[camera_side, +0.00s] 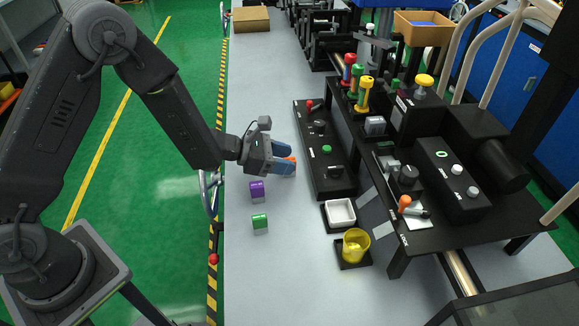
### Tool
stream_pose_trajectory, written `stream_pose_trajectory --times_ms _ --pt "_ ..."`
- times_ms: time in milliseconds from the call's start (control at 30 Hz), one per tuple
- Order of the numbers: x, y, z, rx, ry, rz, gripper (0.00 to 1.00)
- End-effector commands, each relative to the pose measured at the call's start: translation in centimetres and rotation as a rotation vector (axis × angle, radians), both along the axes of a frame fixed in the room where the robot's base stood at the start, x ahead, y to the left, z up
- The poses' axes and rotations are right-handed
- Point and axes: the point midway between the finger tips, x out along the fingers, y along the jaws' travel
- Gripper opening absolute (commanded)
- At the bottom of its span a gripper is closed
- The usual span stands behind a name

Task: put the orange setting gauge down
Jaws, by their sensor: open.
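The orange setting gauge (291,160) is at the fingertips of my gripper (288,158), low over the grey bench top. Only a small orange part of it shows, and the blue fingers hide the rest. My gripper is open around or beside it; I cannot tell which. The gauge appears to be at bench level, but its contact with the surface is not clear. A purple gauge block (257,191) and a green gauge block (260,222) stand on the bench, nearer the camera.
A black control panel (325,150) stands close to the right of my gripper. A white tray (340,213) and a yellow cup (355,245) are nearer the camera. A red-tipped lever (213,258) is at the bench's left edge.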

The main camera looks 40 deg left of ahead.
Motion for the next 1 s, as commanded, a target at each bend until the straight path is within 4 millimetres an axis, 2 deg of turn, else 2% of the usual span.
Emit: stream_pose_trajectory --times_ms 300,800,1000 --pt "0.42 -0.48 -0.26 0.000 0.000 -0.001 0.50" --pt "0.41 -0.44 -0.24 0.000 0.000 -0.001 0.02" --pt "0.42 -0.45 -0.20 0.000 -0.001 -0.001 0.00"
